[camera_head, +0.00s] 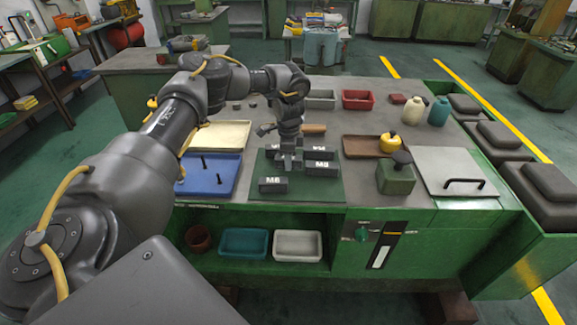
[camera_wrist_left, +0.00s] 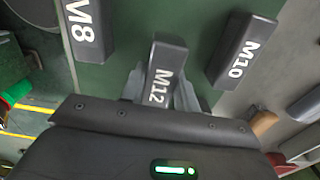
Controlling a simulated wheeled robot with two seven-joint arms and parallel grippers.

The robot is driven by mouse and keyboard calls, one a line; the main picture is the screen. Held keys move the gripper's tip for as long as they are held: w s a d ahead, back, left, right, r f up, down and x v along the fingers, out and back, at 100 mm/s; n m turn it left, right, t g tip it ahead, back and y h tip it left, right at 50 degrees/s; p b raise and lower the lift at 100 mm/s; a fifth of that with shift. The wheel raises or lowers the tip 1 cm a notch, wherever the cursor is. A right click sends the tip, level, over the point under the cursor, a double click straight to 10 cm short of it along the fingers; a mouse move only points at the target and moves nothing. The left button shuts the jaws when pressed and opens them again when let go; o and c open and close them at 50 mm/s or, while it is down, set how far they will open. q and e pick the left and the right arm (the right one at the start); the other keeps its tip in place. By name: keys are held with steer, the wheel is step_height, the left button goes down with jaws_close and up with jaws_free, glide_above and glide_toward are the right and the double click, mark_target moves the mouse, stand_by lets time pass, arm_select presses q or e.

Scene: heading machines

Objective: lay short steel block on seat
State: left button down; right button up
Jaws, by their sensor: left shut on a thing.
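My left gripper (camera_head: 285,160) points down over the dark green mat (camera_head: 333,192) on the bench. It is shut on a dark steel block marked M12 (camera_wrist_left: 165,72), which lies between the fingers in the wrist view. The fingers hide most of this block in the head view. Whether the held block touches the mat is unclear. I cannot make out which spot is the seat. My right gripper is out of view.
A blue tray (camera_head: 222,182) and a cream tray (camera_head: 232,128) lie left of the mat. A grey bin (camera_head: 320,103) and a red bin (camera_head: 356,104) stand behind.

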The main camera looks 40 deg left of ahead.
arm_select(q)
steer(key=s+d+r+b, duration=0.3)
steer(key=s+d+r, duration=0.7)
steer(key=r, duration=0.1)
steer(key=s+d+r+n, duration=0.1)
steer(key=d+r+n, duration=0.1)
steer(key=d, duration=0.4)
steer(key=s+d+r+n, duration=0.2)
steer(key=d+n, duration=0.3)
steer(key=d, duration=0.2)
steer(key=shift+d, duration=0.3)
